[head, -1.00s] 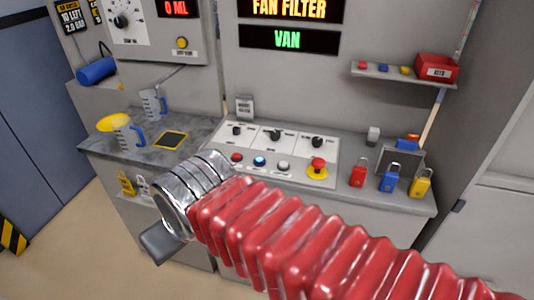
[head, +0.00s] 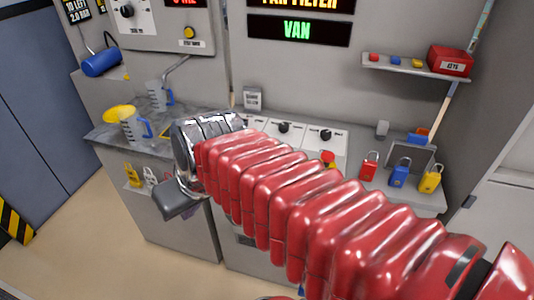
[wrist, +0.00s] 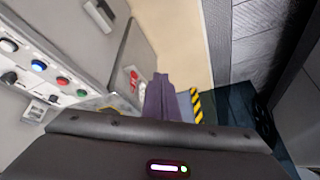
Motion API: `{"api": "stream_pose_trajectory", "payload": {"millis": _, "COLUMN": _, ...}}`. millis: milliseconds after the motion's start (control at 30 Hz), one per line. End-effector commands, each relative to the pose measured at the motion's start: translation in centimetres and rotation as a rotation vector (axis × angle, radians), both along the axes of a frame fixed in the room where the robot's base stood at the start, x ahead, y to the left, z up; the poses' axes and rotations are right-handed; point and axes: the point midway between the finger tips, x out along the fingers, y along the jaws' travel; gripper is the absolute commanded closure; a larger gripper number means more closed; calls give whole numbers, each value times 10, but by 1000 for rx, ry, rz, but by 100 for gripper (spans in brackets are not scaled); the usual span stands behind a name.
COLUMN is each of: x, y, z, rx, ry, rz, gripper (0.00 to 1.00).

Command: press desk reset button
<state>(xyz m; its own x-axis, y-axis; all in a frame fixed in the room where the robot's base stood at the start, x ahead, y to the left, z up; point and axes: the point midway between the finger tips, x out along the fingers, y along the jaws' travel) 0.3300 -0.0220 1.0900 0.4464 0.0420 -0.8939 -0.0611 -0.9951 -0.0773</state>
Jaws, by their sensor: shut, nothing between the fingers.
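The desk panel (head: 256,124) is largely hidden behind my red-sleeved arm in the head view; black knobs and a red mushroom button (head: 328,157) still show. In the wrist view a row on the panel holds a white button (wrist: 8,45), a lit blue button (wrist: 38,65), a red button (wrist: 62,80) and a green button (wrist: 81,92). I cannot read which is the reset. My gripper (wrist: 160,82) is shut and empty, apart from the buttons and to their right in the wrist view. Its fingertips are not clear in the head view.
Measuring jugs (head: 135,127) stand on the grey counter left of the panel. Red, blue and yellow padlocks (head: 400,173) stand to its right. A shelf with a red box (head: 450,61) is above. Open floor (head: 110,235) lies in front.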

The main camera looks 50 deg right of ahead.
Motion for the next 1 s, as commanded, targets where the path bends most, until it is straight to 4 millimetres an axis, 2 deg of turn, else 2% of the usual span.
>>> {"api": "stream_pose_trajectory", "payload": {"millis": 267, "x": 53, "y": -49, "z": 3, "rx": 125, "ry": 8, "rz": -109, "gripper": 100}}
{"api": "stream_pose_trajectory", "payload": {"millis": 467, "x": 88, "y": -101, "z": 2, "rx": 210, "ry": -24, "rz": -191, "gripper": 100}}
{"api": "stream_pose_trajectory", "payload": {"millis": 700, "x": 120, "y": -183, "z": -4, "rx": 297, "ry": -95, "rz": -303, "gripper": 100}}
{"api": "stream_pose_trajectory", "payload": {"millis": 833, "x": 129, "y": -235, "z": -10, "rx": 334, "ry": -146, "rz": -368, "gripper": 100}}
{"api": "stream_pose_trajectory", "payload": {"millis": 1000, "x": 131, "y": -309, "z": -21, "rx": 371, "ry": -220, "rz": -458, "gripper": 100}}
